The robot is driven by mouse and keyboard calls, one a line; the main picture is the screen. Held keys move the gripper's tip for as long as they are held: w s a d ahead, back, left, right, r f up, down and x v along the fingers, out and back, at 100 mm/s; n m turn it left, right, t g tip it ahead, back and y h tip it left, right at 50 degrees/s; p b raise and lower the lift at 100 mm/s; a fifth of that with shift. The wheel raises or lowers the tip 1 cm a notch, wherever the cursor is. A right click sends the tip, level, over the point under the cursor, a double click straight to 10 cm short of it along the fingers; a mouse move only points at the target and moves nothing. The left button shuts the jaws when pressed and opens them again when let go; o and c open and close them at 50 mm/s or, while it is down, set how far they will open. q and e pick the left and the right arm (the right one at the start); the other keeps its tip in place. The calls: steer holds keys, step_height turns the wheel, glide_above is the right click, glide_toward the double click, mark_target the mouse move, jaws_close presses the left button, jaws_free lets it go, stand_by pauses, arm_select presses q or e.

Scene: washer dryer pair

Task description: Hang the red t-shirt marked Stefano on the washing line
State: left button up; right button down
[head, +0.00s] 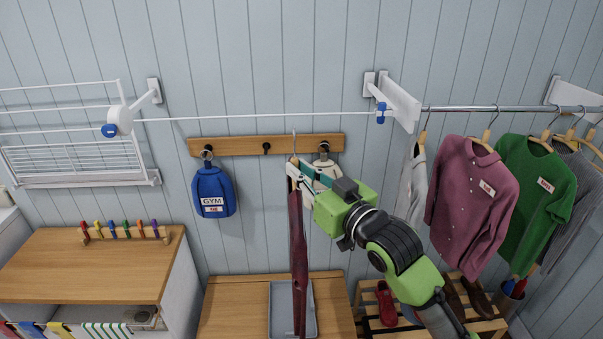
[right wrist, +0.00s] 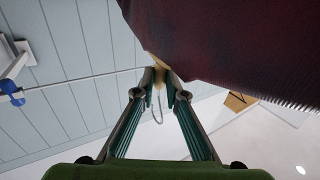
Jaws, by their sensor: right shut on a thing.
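A dark red garment (head: 299,250) hangs edge-on from a wooden hanger in the head view; no name label shows on it. Its cloth (right wrist: 230,40) fills the upper right of the right wrist view. My right gripper (head: 297,170) is shut on the hanger's neck (right wrist: 158,72), below the metal hook. The white washing line (head: 230,117) runs along the wall between two brackets. The hook's tip (head: 294,132) shows just below the line in the picture; I cannot tell their distance in depth. The line also shows in the right wrist view (right wrist: 85,79). My left gripper is not in view.
A peg rail (head: 235,146) with a blue GYM bag (head: 212,192) and a pale bag is behind the gripper. A metal rod (head: 460,108) at right carries several garments on hangers. A grey tray (head: 277,310) lies on the bench below.

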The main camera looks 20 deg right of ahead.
steer(key=shift+w+d, duration=0.3)
steer(key=shift+w, duration=0.7)
steer(key=shift+w+d, duration=0.3)
steer(key=shift+w, duration=0.7)
steer(key=shift+w+d, duration=0.3)
steer(key=shift+w, duration=0.7)
steer(key=shift+w+d, duration=0.35)
steer(key=shift+w, duration=0.85)
steer(key=shift+w+d, duration=0.3)
steer(key=shift+w, duration=0.85)
steer(key=shift+w+d, duration=0.35)
steer(key=shift+w, duration=0.85)
steer(key=shift+f, duration=0.1)
steer(key=shift+w+d+f+b, duration=0.1)
steer(key=shift+w+f+b, duration=0.1)
steer(key=shift+f+b, duration=0.35)
steer(key=shift+w+f+b, duration=0.15)
steer(key=shift+f+b, duration=0.2)
steer(key=shift+f, duration=0.3)
